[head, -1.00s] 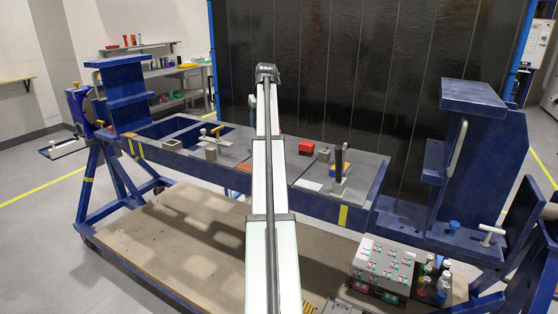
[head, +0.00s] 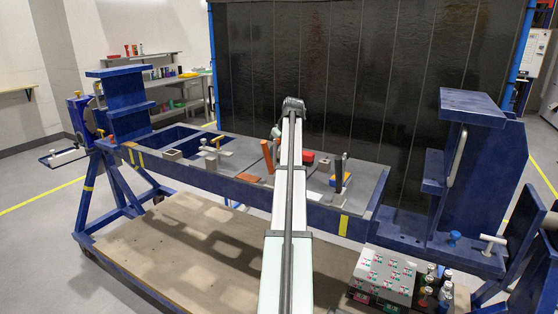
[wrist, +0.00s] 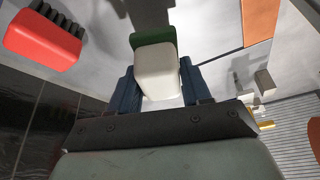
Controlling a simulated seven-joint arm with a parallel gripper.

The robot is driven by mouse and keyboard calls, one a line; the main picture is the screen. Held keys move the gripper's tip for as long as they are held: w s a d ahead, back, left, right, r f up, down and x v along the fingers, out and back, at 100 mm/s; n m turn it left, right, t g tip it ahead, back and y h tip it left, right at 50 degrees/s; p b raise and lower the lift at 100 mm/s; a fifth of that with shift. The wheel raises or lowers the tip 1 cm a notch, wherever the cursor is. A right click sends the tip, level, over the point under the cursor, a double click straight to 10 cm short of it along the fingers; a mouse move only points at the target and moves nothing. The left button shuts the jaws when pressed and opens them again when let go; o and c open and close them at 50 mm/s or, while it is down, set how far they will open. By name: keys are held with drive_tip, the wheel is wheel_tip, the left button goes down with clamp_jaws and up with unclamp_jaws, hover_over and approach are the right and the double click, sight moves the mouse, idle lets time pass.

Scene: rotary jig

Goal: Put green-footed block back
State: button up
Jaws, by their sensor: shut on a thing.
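In the wrist view my gripper (wrist: 157,85) is shut on a pale block (wrist: 157,72), with a dark blue finger on each side of it. The block's green foot (wrist: 150,38) shows at its far end, pointing away from the wrist camera. A grey surface lies beyond it; I cannot tell whether the foot touches it. In the head view my own arm hides the gripper and the held block.
A red block (wrist: 42,38) lies left of my gripper and also shows in the head view (head: 308,157). An orange patch (wrist: 260,22) lies to the right.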

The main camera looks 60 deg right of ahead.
drive_tip(key=shift+f, duration=1.9)
drive_tip(key=shift+f, duration=0.15)
drive_tip(key=o, duration=1.1)
drive_tip(key=v, duration=1.2)
